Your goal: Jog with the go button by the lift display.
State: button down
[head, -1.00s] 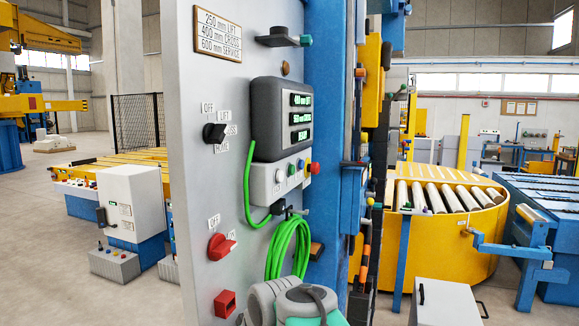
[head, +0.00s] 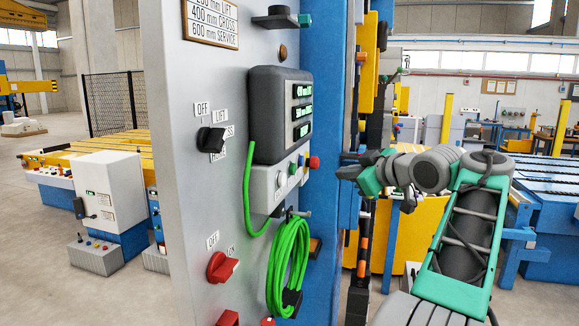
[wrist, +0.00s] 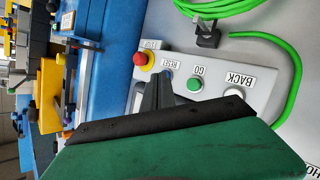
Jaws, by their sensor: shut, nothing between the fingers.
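The lift display (head: 280,110) is a dark grey box with green readouts on the grey panel. Below it the button box (head: 262,190) carries a white, a green, a blue and a red button. In the wrist view the green GO button (wrist: 194,84) lies between the white BACK button (wrist: 235,94) and the RESET label. My gripper (wrist: 160,84) is shut and empty, its tips over the RESET area beside GO, partly hiding the blue button. In the head view my gripper (head: 346,170) is right of the box, apart from it.
The red stop button (wrist: 141,59) is close beside the fingertips. A coiled green cable (head: 288,265) hangs below the box. The mode knob (head: 211,140) and red switch (head: 221,267) project from the panel. A blue column (head: 330,100) stands behind it.

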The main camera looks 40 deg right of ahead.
aim_at(293, 169)
jog(key=w+a+b, duration=0.2)
jog(key=w+a, duration=0.3)
jog(key=w, duration=0.2)
jog(key=shift+a+b, duration=0.2)
jog(key=shift+b, duration=0.2)
dwell(1.9)
jog(key=shift+w+a, duration=0.2)
jog(key=shift+w, duration=0.1)
